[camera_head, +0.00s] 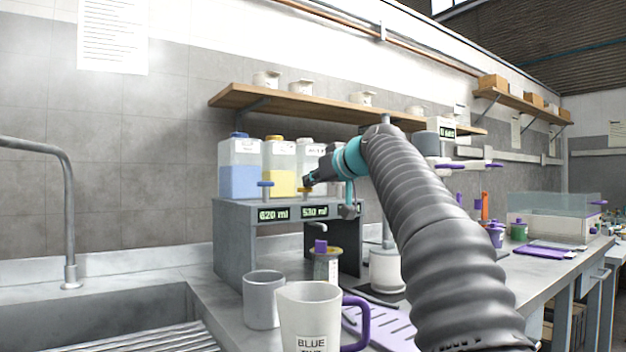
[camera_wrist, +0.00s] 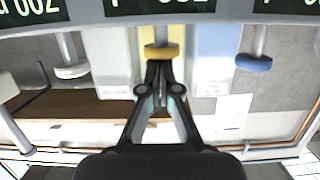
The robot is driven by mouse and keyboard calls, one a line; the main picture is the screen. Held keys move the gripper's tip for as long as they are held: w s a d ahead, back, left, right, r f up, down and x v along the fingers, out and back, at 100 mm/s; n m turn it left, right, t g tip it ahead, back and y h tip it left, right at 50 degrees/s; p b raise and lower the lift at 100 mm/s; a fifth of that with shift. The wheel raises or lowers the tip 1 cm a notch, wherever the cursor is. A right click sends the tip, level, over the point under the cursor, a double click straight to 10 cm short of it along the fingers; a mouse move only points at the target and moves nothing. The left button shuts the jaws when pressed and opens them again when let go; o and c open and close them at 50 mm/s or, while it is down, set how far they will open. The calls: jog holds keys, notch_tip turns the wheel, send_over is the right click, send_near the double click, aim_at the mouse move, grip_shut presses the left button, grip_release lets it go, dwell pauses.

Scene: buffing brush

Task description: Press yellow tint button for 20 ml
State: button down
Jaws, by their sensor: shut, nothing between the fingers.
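In the upside-down wrist view the shut fingertips (camera_wrist: 159,68) line up with the yellow button (camera_wrist: 160,52). I cannot tell whether they touch it. My arm hides the dispenser's right part in the head view.
The blue button (camera_head: 265,184) and a white button (camera_wrist: 72,70) flank the yellow one. A small labelled vessel (camera_head: 326,266) stands in front of the dispenser. A grey cup (camera_head: 263,300) and a jug labelled BLUE (camera_head: 308,315) stand nearer, beside the sink (camera_head: 110,310). A shelf (camera_head: 300,103) runs above.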

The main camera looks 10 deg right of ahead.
notch_tip(320, 180, up, 3)
jog(key=shift+r+p, duration=0.1)
jog(key=shift+p, duration=0.8)
jog(key=b+v, duration=0.1)
jog(key=v, duration=0.9)
jog(key=shift+r, duration=0.35)
